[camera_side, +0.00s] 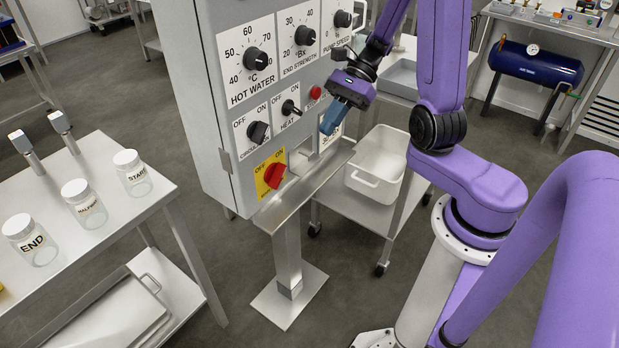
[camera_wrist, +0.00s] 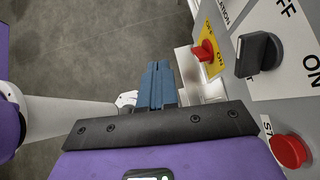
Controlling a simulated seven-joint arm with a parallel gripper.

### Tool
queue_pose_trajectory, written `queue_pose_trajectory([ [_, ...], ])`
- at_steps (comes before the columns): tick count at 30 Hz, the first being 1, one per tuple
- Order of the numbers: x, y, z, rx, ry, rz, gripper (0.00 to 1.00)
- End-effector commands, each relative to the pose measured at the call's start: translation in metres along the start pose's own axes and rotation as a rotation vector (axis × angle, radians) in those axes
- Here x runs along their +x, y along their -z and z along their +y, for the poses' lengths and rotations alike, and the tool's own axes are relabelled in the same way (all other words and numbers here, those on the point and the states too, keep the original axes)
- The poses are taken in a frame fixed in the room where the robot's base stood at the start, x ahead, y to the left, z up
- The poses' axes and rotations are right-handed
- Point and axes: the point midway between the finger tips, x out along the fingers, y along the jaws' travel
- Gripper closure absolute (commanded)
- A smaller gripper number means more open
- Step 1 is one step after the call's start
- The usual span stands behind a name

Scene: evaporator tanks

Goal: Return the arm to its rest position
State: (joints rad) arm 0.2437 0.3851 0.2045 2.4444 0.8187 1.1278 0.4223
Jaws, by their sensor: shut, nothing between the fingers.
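My gripper (camera_side: 333,117) is in front of the lower right part of the grey control panel (camera_side: 190,95), with its blue fingers pointing down. In the wrist view the blue fingers (camera_wrist: 157,84) lie together, shut and empty. They appear apart from the panel's switches. My purple arm reaches in from the right of the side view, bent at the elbow. The panel carries a red knob on a yellow plate (camera_side: 273,174), black OFF/ON knobs (camera_side: 258,132), and dials above. A red button (camera_wrist: 289,151) shows close to my gripper's side in the wrist view.
A white tub (camera_side: 378,165) stands on a cart right of the panel's post. A steel table (camera_side: 120,215) at left holds labelled jars (camera_side: 80,200). A blue tank (camera_side: 535,63) stands at the back right. Open floor lies in front of the post.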

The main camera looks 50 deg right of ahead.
Motion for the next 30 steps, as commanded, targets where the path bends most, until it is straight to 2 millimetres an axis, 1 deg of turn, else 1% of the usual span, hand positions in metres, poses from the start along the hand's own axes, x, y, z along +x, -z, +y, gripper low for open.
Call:
queue_pose_trajectory([
  [6,0.014,-0.015,0.021,-0.272,-0.187,0.070,1.00],
  [13,0.023,-0.026,0.046,-0.567,-0.370,0.129,1.00],
  [21,0.028,-0.034,0.075,-0.926,-0.567,0.181,1.00],
  [30,0.027,-0.039,0.105,-1.340,-0.761,0.214,1.00],
])
